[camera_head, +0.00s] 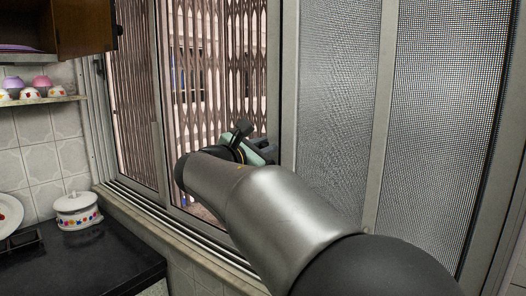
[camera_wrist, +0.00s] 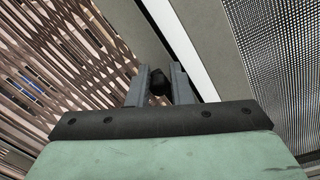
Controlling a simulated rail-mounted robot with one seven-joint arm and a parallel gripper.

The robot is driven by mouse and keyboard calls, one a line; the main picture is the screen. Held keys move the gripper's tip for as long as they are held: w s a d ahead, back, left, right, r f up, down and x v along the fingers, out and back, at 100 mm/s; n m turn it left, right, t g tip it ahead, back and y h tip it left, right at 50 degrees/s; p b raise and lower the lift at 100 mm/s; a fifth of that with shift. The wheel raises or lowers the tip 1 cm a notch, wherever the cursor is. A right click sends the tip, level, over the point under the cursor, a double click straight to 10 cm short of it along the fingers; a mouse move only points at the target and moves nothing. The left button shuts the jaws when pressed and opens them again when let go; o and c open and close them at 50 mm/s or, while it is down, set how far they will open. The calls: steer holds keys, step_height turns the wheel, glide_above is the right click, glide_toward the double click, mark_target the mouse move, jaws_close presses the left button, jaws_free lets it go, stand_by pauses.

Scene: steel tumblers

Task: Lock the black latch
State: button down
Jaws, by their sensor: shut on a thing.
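The black latch (camera_wrist: 158,82) shows in the wrist view as a small dark rounded piece on the grey window frame. My gripper (camera_wrist: 160,90) has its two grey fingers on either side of it, shut on it. In the head view my gripper (camera_head: 262,148) is at the grey upright of the sliding window, and my arm reaches to it from the lower right. The latch is hidden or too small to make out in the head view. I cannot tell from these views which way the latch is turned.
A mesh screen (camera_head: 335,90) fills the right side, and a folding metal grille (camera_head: 215,60) stands behind the glass on the left. A black counter (camera_head: 95,262) with a white lidded pot (camera_head: 77,212) is at lower left. A shelf (camera_head: 45,99) holds cups above it.

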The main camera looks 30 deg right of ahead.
steer(key=c, duration=1.4)
jaws_free()
steer(key=shift+f, duration=0.1)
steer(key=shift+o, duration=0.2)
steer(key=b+v, duration=0.2)
steer(key=v, duration=1.5)
steer(key=shift+a, duration=0.25)
steer(key=s+d+f+m+g+y+p, duration=0.1)
steer(key=s+d+f+m+g+y, duration=0.2)
steer(key=f, duration=0.8)
steer(key=s+d+f+m+g+y+p, duration=0.1)
steer(key=s+f+m+g+y, duration=0.3)
steer(key=f, duration=0.7)
steer(key=s+a+f+m+y, duration=0.3)
steer(key=s+f+m+y, duration=0.1)
steer(key=s+f+m, duration=0.1)
steer(key=s+a+f+m+g+y+p, duration=0.1)
steer(key=s+a+f+m+y, duration=0.2)
steer(key=s+f+m+y, duration=0.2)
step_height(320, 180, down, 3)
steer(key=s, duration=0.2)
steer(key=shift+s+a+m+p, duration=0.15)
steer(key=shift+s+m+p, duration=0.15)
steer(key=shift+s, duration=0.05)
